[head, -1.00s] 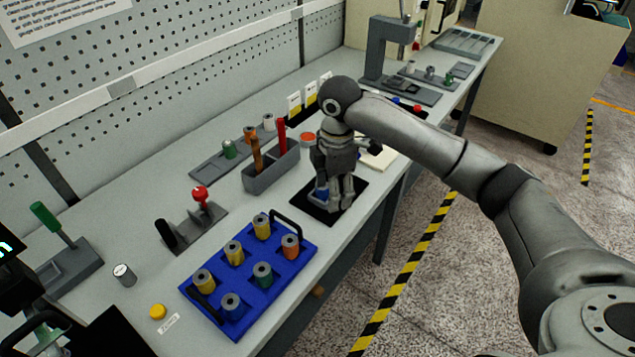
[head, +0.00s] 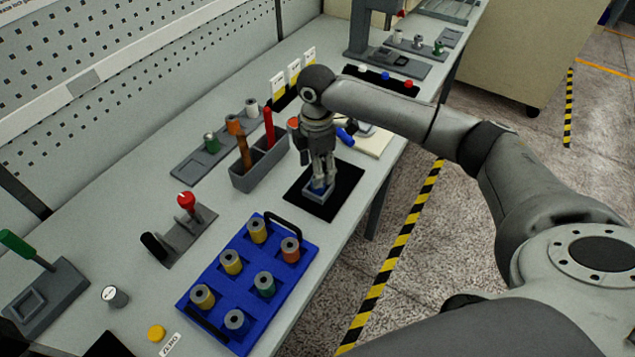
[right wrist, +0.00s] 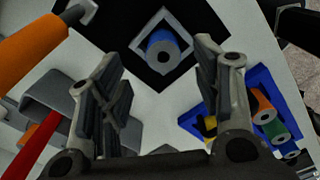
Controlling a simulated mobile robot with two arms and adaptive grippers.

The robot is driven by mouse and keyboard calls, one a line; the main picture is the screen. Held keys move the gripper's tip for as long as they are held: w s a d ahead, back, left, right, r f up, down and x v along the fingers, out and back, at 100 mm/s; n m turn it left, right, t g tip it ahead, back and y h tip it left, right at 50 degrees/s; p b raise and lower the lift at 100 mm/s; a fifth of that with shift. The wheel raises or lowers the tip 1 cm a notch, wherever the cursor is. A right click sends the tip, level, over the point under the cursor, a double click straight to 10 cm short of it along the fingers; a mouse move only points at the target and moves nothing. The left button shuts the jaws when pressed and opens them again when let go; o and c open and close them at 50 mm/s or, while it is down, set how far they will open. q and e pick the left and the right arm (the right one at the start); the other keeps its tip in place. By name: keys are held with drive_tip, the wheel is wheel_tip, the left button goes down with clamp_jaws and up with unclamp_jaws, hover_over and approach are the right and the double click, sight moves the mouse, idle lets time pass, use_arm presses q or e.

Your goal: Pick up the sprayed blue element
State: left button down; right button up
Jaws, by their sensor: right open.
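The blue element (right wrist: 162,50), a short blue cylinder with a grey core, sits in a small square grey holder (right wrist: 186,66) on a black mat (right wrist: 110,18). In the head view the blue element (head: 318,187) is partly hidden by my right gripper (head: 322,176), which points down at it over the mat. In the right wrist view the open fingers stand either side of the line to the element, with nothing held between them. I cannot tell whether they touch it. My left gripper is not in view.
A blue tray (head: 213,268) of yellow, orange, green and blue spools stands nearer, at lower left. A grey bin (head: 259,171) with orange and red tools is left of the mat. A blue-handled item (head: 345,136) and pale pad (head: 372,141) lie behind.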

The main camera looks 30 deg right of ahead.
drive_tip(key=f, duration=0.2)
drive_tip(key=f+p, duration=0.1)
drive_tip(key=shift+s+d+f, duration=0.1)
drive_tip(key=shift+s+f, duration=0.1)
drive_tip(key=shift+s, duration=0.05)
drive_tip(key=shift+f, duration=0.2)
drive_tip(key=shift+w, duration=0.1)
drive_tip(key=c, duration=1.1)
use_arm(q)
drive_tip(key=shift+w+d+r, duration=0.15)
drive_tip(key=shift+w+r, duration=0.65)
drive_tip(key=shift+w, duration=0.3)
use_arm(e)
drive_tip(key=shift+c, duration=0.2)
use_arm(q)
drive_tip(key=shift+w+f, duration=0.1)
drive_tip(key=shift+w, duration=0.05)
use_arm(e)
drive_tip(key=shift+r, duration=0.1)
